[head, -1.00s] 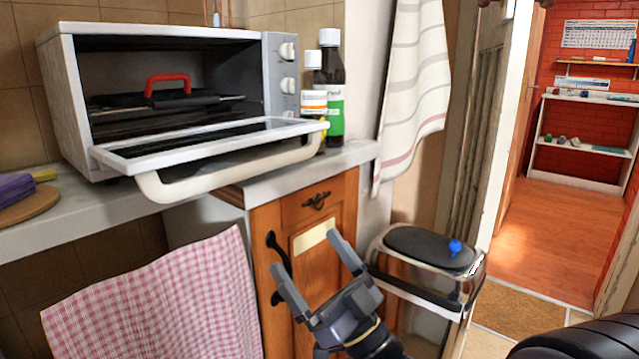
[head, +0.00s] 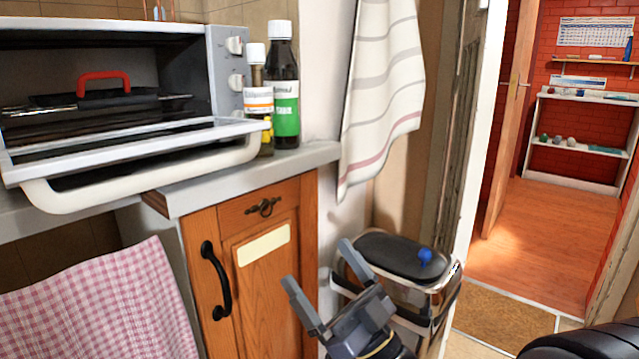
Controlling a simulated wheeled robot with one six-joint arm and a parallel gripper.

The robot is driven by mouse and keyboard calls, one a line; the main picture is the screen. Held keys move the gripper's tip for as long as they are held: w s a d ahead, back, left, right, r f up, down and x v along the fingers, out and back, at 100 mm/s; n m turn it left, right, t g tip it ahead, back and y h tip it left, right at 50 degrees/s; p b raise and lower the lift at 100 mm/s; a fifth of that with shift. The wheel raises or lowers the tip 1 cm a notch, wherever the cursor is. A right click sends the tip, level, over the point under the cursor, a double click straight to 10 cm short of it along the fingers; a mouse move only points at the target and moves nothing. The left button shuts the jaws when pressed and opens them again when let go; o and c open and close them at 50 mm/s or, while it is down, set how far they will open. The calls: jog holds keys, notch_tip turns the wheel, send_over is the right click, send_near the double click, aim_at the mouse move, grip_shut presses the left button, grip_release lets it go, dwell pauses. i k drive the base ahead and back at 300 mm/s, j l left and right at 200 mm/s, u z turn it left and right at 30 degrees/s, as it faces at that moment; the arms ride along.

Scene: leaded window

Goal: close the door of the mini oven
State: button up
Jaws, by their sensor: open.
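The mini oven (head: 222,62) stands on the counter at the upper left of the head view, its left side cut off by the frame. Its door (head: 130,143) is hinged down and lies open, about level, over the counter edge. The door's white curved handle (head: 140,186) faces me. A black tray or pan with a red handle (head: 104,82) sits inside the oven. My gripper (head: 317,277) is open and empty, in front of the wooden cabinet, below and to the right of the oven door and apart from it.
Bottles (head: 284,90) stand on the counter (head: 240,180) close to the oven's right side. A wooden cabinet (head: 262,275) is below. A checked cloth (head: 110,305) hangs at lower left, a striped towel (head: 380,90) at the wall. A bin (head: 400,262) stands by the doorway.

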aim_at(27, 166)
jog(key=l+u, duration=0.2)
jog(key=u, duration=0.2)
jog(key=i+u, duration=0.1)
jog(key=u, duration=1.95)
jog(key=k+j, duration=0.1)
jog(key=k+l, duration=0.1)
jog(key=l, duration=0.2)
